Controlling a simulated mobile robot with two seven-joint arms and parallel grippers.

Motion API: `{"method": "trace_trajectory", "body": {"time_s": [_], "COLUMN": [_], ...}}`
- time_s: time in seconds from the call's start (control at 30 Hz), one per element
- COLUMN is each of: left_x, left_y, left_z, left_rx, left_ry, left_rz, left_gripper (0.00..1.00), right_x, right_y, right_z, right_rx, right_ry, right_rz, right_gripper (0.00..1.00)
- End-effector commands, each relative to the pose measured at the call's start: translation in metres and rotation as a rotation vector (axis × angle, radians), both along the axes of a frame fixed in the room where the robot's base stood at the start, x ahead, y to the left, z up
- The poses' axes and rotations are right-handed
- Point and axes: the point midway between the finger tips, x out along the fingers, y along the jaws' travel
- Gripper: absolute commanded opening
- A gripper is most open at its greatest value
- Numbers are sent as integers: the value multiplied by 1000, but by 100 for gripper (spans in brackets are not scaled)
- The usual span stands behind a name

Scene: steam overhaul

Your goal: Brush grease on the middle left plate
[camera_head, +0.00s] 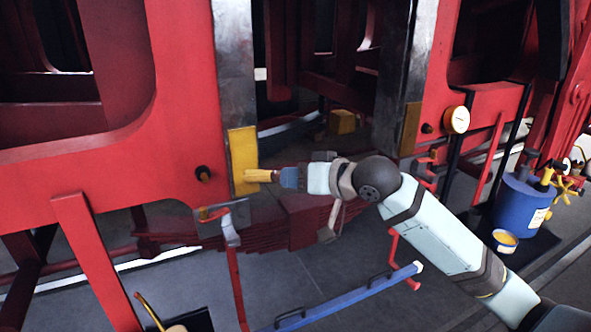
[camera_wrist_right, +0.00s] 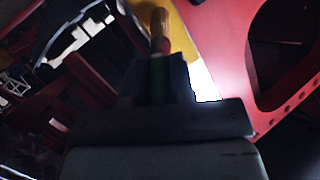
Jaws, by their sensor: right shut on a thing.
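A yellow plate (camera_head: 243,152) sits upright on the lower end of the grey metal post, left of centre in the head view. It also shows at the top of the wrist view (camera_wrist_right: 182,30). My right gripper (camera_head: 290,177) is shut on a brush (camera_head: 262,175) with a tan, wood-like end. The brush points left and overlaps the plate's lower part; I cannot tell whether it touches. In the wrist view the brush (camera_wrist_right: 159,35) stands out from between the dark fingers (camera_wrist_right: 160,75). My left gripper is not in view.
Red frame members (camera_head: 90,165) surround the plate. A dark knob (camera_head: 203,174) and a red-handled tool (camera_head: 222,220) lie left and below. A blue bar (camera_head: 350,297) crosses below my arm. A yellow-filled pot (camera_head: 504,241) and blue can (camera_head: 512,204) stand at right.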

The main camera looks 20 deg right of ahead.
Motion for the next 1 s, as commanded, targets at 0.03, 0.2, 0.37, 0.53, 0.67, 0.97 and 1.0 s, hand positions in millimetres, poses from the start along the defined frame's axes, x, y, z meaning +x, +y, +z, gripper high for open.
{"method": "trace_trajectory", "body": {"time_s": [0.03, 0.2, 0.37, 0.53, 0.67, 0.97, 1.0], "left_x": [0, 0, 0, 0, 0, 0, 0], "left_y": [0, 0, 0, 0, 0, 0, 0], "left_z": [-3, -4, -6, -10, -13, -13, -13], "left_rx": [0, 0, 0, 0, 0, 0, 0], "left_ry": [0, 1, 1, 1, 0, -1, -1], "left_rz": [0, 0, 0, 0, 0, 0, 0], "left_gripper": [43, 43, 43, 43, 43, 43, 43], "right_x": [0, -1, 0, 0, 0, 1, 1], "right_y": [0, 0, 0, 0, 0, 0, 0], "right_z": [-6, -13, -19, -34, -46, -51, -51], "right_rx": [-1, 0, 0, 0, 0, 0, 0], "right_ry": [1, -1, 0, 1, 1, -1, -1], "right_rz": [0, 0, 0, 0, 0, 0, 0], "right_gripper": [0, 0, 0, 0, 0, 0, 0]}}
